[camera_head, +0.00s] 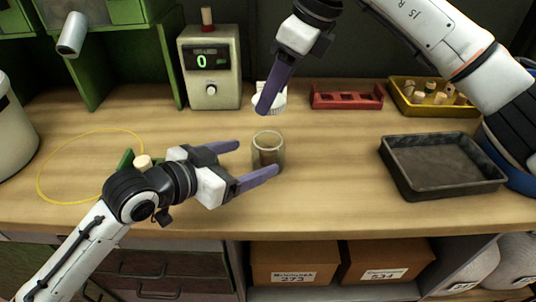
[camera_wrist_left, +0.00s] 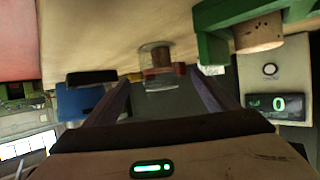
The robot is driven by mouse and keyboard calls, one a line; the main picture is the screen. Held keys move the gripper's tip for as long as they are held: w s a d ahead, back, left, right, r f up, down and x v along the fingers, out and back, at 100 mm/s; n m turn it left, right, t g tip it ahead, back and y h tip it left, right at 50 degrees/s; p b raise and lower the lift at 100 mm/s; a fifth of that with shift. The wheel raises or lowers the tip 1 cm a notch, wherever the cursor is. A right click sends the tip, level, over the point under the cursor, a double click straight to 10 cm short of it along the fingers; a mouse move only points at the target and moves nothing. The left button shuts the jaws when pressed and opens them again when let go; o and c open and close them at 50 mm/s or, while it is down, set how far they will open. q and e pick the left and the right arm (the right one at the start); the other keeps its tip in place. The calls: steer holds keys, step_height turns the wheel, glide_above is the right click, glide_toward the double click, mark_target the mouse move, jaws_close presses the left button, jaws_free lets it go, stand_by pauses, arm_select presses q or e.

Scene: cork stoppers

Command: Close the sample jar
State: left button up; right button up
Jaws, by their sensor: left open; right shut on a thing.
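The sample jar (camera_head: 268,152) is a small clear glass with a brownish look, upright on the wooden bench. It also shows upside down in the left wrist view (camera_wrist_left: 157,75), with something brown in or behind it. My left gripper (camera_head: 258,160) is open, its purple fingers reaching towards the jar from the left, one on its far side and one on its near side. I cannot tell whether they touch it. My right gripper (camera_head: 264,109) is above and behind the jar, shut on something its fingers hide. A cork (camera_head: 143,161) stands on a green holder beside my left wrist.
A meter reading 0 (camera_head: 211,70) stands behind left. A white object (camera_head: 280,100) is partly behind my right fingers. A red rack (camera_head: 346,97), a yellow tray of corks (camera_head: 432,109) and a black tray (camera_head: 440,188) lie right. A yellow cord loop (camera_head: 40,177) lies left.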

arm_select(q)
steer(key=x, duration=1)
steer(key=shift+w+d+f, duration=0.15)
steer(key=shift+d, duration=0.05)
steer(key=c, duration=1.6)
arm_select(e)
glide_above(268, 151)
steer(key=w+d, duration=0.1)
steer(key=w, duration=0.2)
steer(key=shift+s+f, duration=0.2)
steer(key=shift+f, duration=2.25)
steer(key=shift+f, duration=0.1)
steer(key=shift+f, duration=0.8)
steer(key=shift+f, duration=0.55)
arm_select(q)
jaws_close()
arm_select(e)
steer(key=shift+s+m+t, duration=0.1)
steer(key=shift+m+t, duration=0.5)
steer(key=shift+m, duration=1.1)
